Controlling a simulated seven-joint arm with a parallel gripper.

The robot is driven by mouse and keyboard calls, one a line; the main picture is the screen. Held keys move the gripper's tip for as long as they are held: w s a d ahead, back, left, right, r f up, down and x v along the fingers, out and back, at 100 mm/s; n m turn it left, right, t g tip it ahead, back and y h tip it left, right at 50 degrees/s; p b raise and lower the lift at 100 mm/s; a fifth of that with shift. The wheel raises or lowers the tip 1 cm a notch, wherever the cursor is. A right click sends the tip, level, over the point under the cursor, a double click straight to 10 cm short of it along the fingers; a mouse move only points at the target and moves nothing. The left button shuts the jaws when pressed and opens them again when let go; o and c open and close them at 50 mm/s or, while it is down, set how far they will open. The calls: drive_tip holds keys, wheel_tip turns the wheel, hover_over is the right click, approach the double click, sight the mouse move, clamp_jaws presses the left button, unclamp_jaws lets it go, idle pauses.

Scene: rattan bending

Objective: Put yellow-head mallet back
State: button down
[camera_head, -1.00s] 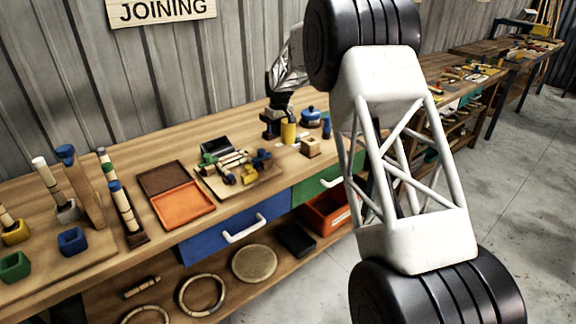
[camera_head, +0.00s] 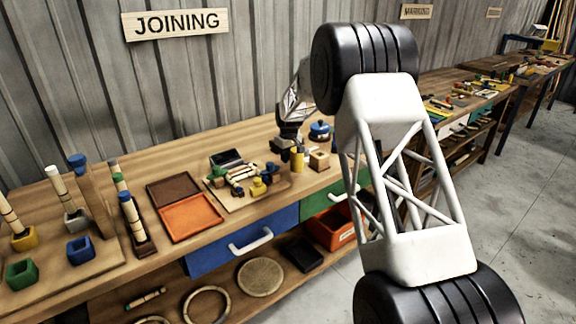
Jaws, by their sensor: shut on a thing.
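My gripper (camera_head: 286,149) is over the back right part of the workbench, small and partly dark in the head view. It is shut on the yellow-head mallet (camera_head: 297,158), whose yellow cylinder shows just right of the fingers. The mallet's handle is hidden or too small to make out. I cannot tell whether the mallet touches the bench. It is left of a small wooden block (camera_head: 319,160) and in front of a blue lidded pot (camera_head: 320,132).
A board with mixed small tools and parts (camera_head: 228,202) lies left of my gripper. Farther left are an orange tray (camera_head: 191,217) and upright mallets with coloured heads, beside a blue cup (camera_head: 80,249). Bare bench top shows behind the trays.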

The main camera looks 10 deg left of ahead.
sight(288, 171)
drive_tip(key=shift+f, duration=1.85)
drive_tip(key=shift+f, duration=0.1)
drive_tip(key=c, duration=0.9)
unclamp_jaws()
wheel_tip(288, 171, up, 12)
drive_tip(key=shift+s+d+r, duration=0.1)
drive_tip(key=shift+s+d, duration=0.05)
drive_tip(key=shift+d, duration=0.1)
